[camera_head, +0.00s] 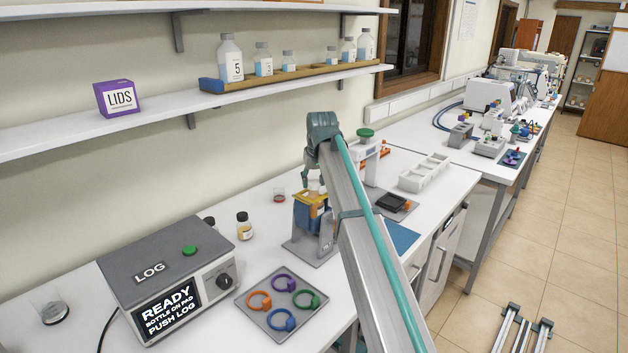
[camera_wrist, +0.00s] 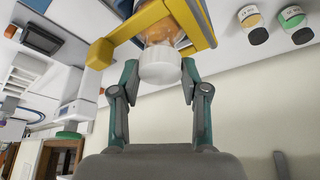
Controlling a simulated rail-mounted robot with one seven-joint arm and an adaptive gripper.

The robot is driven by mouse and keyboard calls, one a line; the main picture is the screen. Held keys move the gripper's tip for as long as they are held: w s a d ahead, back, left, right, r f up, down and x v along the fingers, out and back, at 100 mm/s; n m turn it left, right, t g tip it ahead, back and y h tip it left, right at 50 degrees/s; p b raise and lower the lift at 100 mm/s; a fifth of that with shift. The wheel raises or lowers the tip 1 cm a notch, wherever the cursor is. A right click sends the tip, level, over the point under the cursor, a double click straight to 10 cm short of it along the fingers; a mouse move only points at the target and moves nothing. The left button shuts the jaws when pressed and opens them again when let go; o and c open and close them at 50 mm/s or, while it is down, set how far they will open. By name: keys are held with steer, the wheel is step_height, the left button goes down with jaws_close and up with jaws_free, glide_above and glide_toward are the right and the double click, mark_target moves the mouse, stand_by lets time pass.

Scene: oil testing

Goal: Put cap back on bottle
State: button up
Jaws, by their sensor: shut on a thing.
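A bottle with amber contents (camera_wrist: 160,32) stands inside a yellow clamp (camera_wrist: 112,38) on a stand (camera_head: 318,240). A white cap (camera_wrist: 160,72) is at the bottle's mouth, in line with it. I cannot tell whether it is seated or only touching. My gripper (camera_wrist: 160,80) has a finger on each side of the cap and is shut on it. In the head view my gripper (camera_head: 312,183) is above the yellow clamp (camera_head: 312,197), and the cap and bottle are mostly hidden there.
Two dark-capped bottles stand to the left, the nearer one (camera_head: 243,227) beside the LOG box (camera_head: 165,268). A tray (camera_head: 262,322) of coloured rings is in front. A small beaker (camera_head: 279,195) stands behind the stand. A balance and white rack (camera_head: 424,172) are to the right.

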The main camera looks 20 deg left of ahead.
stand_by(0.4)
steer(key=o, duration=0.9)
steer(key=shift+c, duration=0.2)
steer(key=shift+o, duration=0.4)
steer(key=o, duration=0.4)
steer(key=shift+r, duration=0.15)
steer(key=shift+r+p, duration=1.65)
steer(key=shift+r, duration=1.7)
steer(key=shift+c, duration=0.3)
